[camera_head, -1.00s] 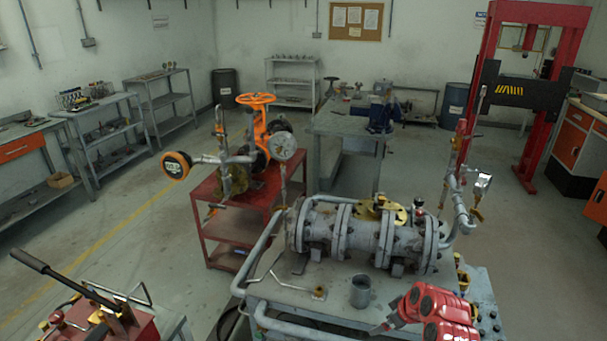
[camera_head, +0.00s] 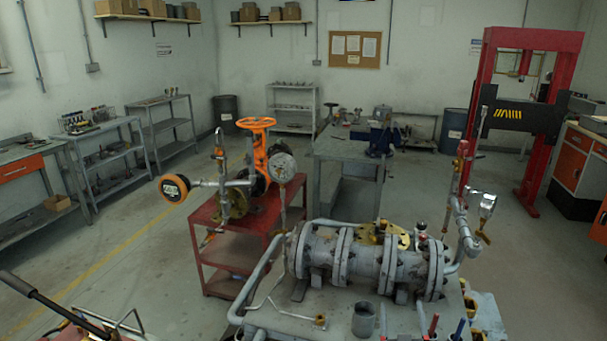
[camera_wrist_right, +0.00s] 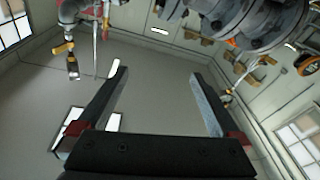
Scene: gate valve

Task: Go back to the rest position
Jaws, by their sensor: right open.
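The grey flanged valve body (camera_head: 370,260) with a brass-coloured top part lies on the grey work table (camera_head: 290,322) in the head view. The orange handwheel (camera_head: 256,123) stands on the gate valve on the red cart (camera_head: 215,215). My right gripper (camera_wrist_right: 158,72) shows in the right wrist view. Its two fingers are wide apart with nothing between them. A grey flange (camera_wrist_right: 255,25) is beyond the fingers at upper right, apart from them. I cannot make out the right gripper in the head view. My left gripper is not in view.
A grey cup (camera_head: 364,320) stands on the table's front part. Upright pipework with a gauge (camera_head: 487,204) rises at its right. A red press frame (camera_head: 545,130) stands at the back right. A black lever (camera_head: 30,290) is at lower left.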

